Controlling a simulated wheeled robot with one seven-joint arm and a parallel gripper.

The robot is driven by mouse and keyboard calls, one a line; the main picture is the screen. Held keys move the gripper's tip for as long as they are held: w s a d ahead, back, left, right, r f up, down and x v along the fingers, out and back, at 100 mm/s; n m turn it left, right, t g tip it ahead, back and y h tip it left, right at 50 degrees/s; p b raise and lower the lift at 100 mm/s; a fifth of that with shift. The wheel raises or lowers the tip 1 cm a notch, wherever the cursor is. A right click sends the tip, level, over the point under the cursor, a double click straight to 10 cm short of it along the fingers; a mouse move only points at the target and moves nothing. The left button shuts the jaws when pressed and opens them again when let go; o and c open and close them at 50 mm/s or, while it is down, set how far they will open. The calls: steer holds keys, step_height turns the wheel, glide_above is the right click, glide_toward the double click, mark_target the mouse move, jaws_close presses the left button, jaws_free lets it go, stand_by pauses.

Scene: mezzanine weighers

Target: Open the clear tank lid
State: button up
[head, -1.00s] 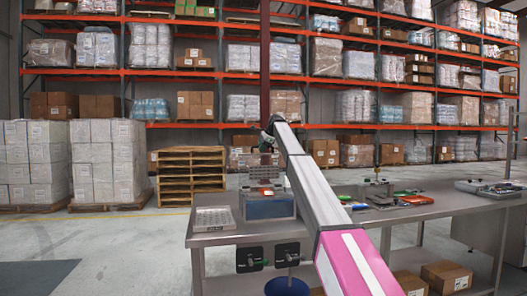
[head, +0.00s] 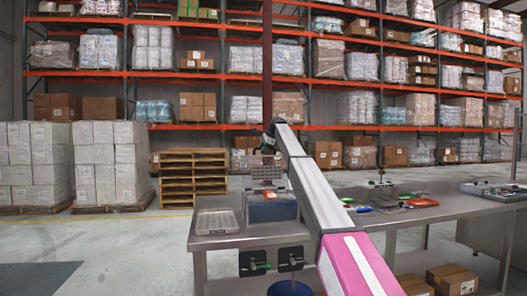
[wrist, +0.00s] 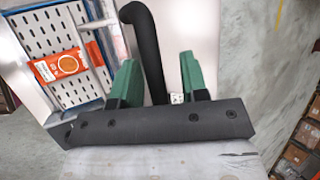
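The tank (head: 270,210), with blue showing through its walls, stands on the near left of the metal bench. Above it a see-through panel with a grid pattern (head: 267,172) stands raised; it looks like the clear lid, though lid and grid are hard to separate. My gripper (head: 268,143) is just above this panel. In the wrist view its green fingers (wrist: 160,82) are apart, with a black bent bar (wrist: 143,35) between or behind them; contact cannot be told. A white slotted panel (wrist: 50,45) with an orange label lies at upper left, partly behind a clear strip.
A pale tray (head: 216,221) sits left of the tank on the bench (head: 400,215). Small tools and an orange item (head: 421,202) lie to the right. Wooden pallets (head: 193,178) are stacked behind.

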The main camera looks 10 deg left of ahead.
stand_by(0.3)
steer(key=v, duration=1)
steer(key=shift+s+d+r, duration=0.2)
steer(key=shift+r, duration=0.1)
